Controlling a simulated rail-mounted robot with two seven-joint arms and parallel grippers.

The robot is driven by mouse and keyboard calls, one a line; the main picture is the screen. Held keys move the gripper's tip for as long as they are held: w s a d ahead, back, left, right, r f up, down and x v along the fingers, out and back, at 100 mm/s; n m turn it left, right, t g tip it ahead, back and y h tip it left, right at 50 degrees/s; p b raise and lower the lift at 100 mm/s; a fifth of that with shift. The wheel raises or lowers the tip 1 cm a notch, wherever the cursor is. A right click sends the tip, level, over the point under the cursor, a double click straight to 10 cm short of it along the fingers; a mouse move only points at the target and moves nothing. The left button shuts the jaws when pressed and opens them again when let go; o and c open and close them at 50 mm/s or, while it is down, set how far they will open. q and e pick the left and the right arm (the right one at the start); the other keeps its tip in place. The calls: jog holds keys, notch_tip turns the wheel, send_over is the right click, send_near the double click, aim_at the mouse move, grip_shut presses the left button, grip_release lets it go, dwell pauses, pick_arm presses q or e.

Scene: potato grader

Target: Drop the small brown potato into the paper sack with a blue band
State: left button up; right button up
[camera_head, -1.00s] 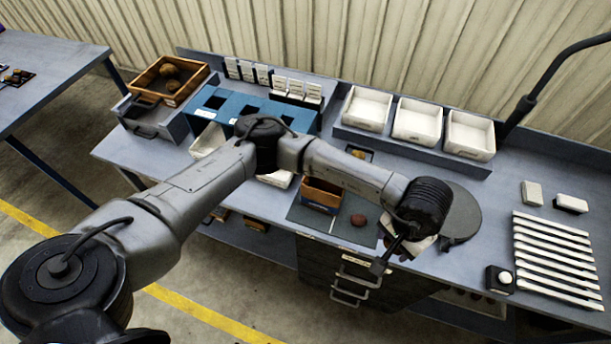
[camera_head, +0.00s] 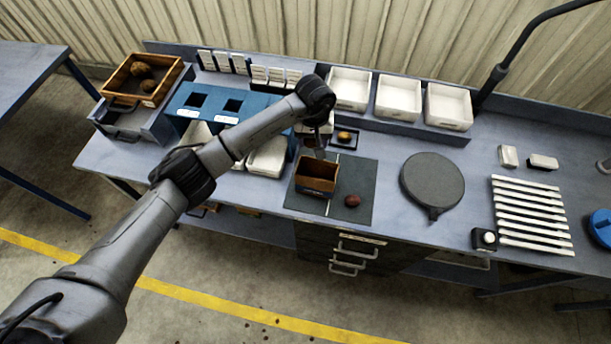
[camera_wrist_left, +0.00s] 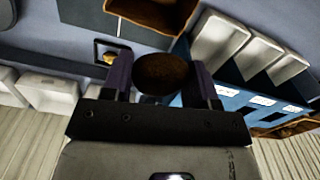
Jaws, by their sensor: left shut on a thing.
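My left gripper (camera_head: 320,150) is just behind the brown open box on the dark mat. In the left wrist view its two fingers (camera_wrist_left: 160,80) are shut on a small dark brown potato (camera_wrist_left: 163,73). In the head view the potato is not clearly visible. A blue rack (camera_head: 175,105) with square openings and white labels stands to the left of the gripper; it also shows in the left wrist view (camera_wrist_left: 228,98).
The brown box (camera_head: 317,186) and a reddish potato (camera_head: 352,200) are on the mat (camera_head: 362,180). A yellowish potato (camera_head: 344,136) lies on a small dark plate. A wooden crate (camera_head: 158,96) holds potatoes. White bins (camera_head: 449,122) line the back. A round dark disc (camera_head: 432,178) lies right.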

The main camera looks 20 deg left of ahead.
pick_arm(q)
jog(key=shift+d+f+m, duration=0.15)
jog(key=shift+f+m, duration=0.15)
jog(key=shift+f, duration=0.1)
notch_tip(320, 180, down, 5)
jog(key=b, duration=0.3)
jog(key=o, duration=1)
notch_tip(320, 180, up, 12)
jog(key=shift+r+b, duration=0.1)
jog(key=shift+b, duration=0.9)
jog(key=shift+r, duration=0.75)
